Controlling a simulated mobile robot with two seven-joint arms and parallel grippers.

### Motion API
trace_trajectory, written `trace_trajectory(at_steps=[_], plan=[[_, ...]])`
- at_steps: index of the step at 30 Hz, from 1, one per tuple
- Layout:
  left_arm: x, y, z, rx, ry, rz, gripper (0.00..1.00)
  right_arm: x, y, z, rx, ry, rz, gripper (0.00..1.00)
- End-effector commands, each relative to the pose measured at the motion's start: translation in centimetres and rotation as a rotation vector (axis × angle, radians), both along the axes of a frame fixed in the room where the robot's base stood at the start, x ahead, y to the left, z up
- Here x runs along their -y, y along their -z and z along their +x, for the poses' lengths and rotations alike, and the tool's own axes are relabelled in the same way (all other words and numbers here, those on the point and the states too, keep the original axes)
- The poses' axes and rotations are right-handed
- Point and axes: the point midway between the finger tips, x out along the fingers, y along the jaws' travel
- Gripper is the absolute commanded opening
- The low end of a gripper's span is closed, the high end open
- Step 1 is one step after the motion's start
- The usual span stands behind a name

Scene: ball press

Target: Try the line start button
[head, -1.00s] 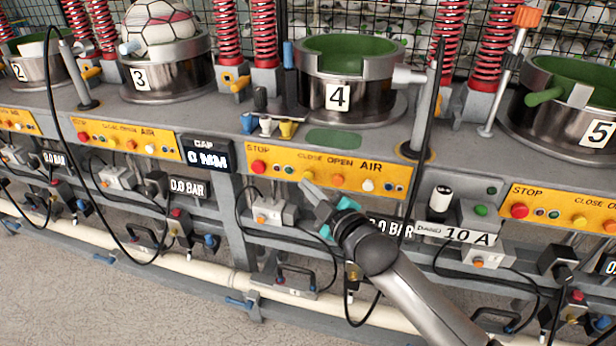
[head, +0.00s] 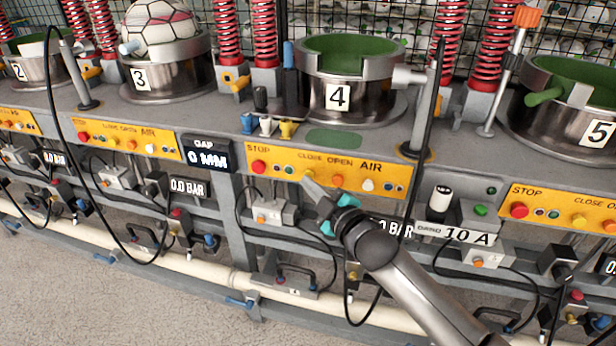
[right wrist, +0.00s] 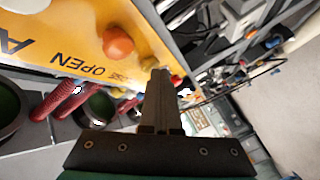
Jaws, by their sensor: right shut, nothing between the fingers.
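My right gripper (head: 308,181) is shut and empty. In the head view its fingertips overlap the lower edge of station 4's yellow panel (head: 390,180), by the CLOSE button. Whether they touch it, I cannot tell. In the right wrist view the shut fingers (right wrist: 161,76) point at the panel's edge, beside an orange button (right wrist: 117,42) near the word OPEN. A green button (head: 481,210) sits on a grey box right of station 4, above a label reading 10 A. No button legibly reads line start. My left gripper is not in view.
Station 4's panel also has a red STOP button (head: 259,167) and a white AIR button (head: 368,184). A black hose (head: 431,110) hangs between my gripper and the green button. A ball (head: 158,27) sits in press 3. Press 4 (head: 374,95) is behind the panel.

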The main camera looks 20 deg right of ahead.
Motion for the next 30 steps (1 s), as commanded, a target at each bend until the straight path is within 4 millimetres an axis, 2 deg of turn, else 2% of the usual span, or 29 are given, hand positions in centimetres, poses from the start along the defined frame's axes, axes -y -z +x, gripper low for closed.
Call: trace_trajectory(at_steps=[13, 24, 30], plan=[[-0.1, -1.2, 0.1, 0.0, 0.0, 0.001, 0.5, -0.8, -0.1, -1.3, -0.001, 0.001, 0.001, 0.0], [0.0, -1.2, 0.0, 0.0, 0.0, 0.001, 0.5, -1.0, 0.0, -1.6, 0.0, 0.0, -0.001, 0.0], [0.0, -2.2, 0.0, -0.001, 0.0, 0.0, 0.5, -1.9, -0.1, -2.9, -0.002, 0.0, 0.003, 0.0]])
